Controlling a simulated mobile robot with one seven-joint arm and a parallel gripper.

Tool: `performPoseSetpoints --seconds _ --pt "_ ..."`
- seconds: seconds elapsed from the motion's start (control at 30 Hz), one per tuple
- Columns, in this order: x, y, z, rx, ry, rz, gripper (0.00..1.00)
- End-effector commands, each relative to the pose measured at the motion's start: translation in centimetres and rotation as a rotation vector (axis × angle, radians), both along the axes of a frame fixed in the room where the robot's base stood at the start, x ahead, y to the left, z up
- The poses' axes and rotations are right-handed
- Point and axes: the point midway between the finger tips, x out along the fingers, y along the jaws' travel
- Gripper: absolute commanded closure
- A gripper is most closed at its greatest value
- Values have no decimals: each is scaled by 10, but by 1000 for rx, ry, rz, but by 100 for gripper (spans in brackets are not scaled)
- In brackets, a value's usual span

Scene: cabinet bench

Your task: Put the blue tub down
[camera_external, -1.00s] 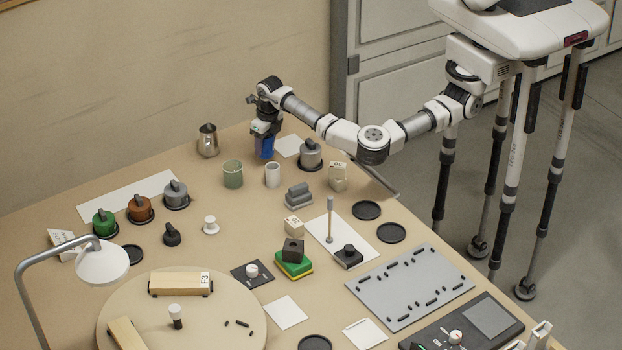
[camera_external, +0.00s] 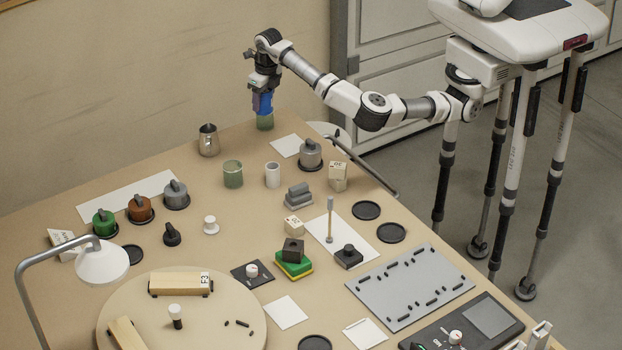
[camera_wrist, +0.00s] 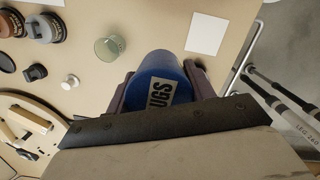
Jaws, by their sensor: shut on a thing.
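The blue tub (camera_external: 262,103) is held in my gripper (camera_external: 262,92) above the back edge of the table. The lower part of the tub in the wrist view is hidden by my gripper body.
A white square (camera_external: 286,146) lies bare on the table to the right. A rail (camera_external: 365,172) runs along the right edge.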

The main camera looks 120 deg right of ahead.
Motion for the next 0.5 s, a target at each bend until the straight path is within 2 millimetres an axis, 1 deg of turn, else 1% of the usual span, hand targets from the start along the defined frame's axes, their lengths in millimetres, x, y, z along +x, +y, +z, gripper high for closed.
performPoseSetpoints --seconds 0.07,0.17,0.23,0.27,0.3,0.37,0.4,0.47,0.5 --pt "10 8 2 -3 -1 38 73" --pt "32 28 5 -9 0 136 73" --pt "55 50 8 -14 0 235 73" --pt "66 62 9 -16 0 285 73" --pt "79 78 11 -19 1 354 73" --pt "100 105 12 -23 0 459 73" --pt "113 123 13 -25 1 529 73" --pt "130 151 14 -28 1 631 73" --pt "141 170 15 -30 0 699 73"
